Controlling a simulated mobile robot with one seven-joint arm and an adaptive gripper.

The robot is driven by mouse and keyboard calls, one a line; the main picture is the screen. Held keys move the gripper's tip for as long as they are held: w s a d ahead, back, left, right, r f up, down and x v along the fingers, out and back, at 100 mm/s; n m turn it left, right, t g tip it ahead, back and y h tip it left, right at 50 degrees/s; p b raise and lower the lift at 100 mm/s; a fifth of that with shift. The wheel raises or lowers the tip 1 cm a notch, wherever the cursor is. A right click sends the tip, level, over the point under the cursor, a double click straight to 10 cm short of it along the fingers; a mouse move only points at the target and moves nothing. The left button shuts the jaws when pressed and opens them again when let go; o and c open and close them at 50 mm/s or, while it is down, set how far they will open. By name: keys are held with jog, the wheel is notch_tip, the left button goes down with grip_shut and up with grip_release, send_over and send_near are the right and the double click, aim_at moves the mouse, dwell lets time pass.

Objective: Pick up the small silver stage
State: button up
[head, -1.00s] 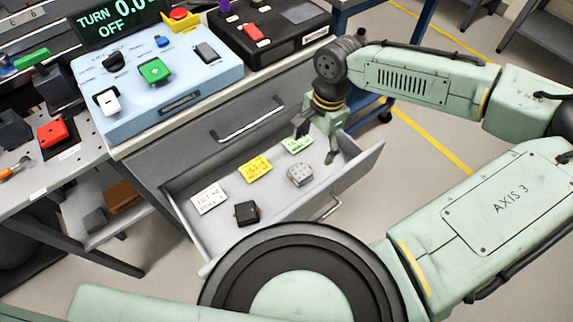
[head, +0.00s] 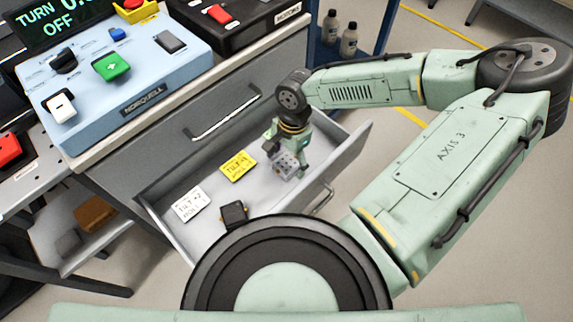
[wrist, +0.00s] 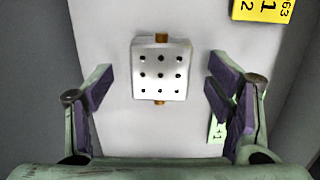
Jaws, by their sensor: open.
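The small silver stage (wrist: 161,70) is a pale block with a grid of dark holes and brass-coloured stubs at two ends. It lies on the drawer floor. In the wrist view it sits between and slightly beyond the fingertips of my open gripper (wrist: 159,82), with a gap on both sides. In the head view the silver stage (head: 286,164) shows at the lower left of my gripper (head: 291,160), which partly blocks the view there. I cannot tell from the frames how high the fingers are above the drawer floor.
The open drawer (head: 340,160) has side walls around the gripper. It also holds a black block (head: 233,213), a white label (head: 190,204), a yellow label (head: 238,166) and a green label (wrist: 215,131). A blue control box (head: 130,75) stands on the cabinet above.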

aim_at(286, 163)
jog(key=shift+f, duration=0.8)
jog(key=shift+c, duration=0.4)
jog(key=c, duration=1.6)
jog(key=shift+o, duration=0.2)
notch_tip(286, 163, up, 10)
jog(key=shift+r+p, duration=0.1)
jog(key=shift+p, duration=0.25)
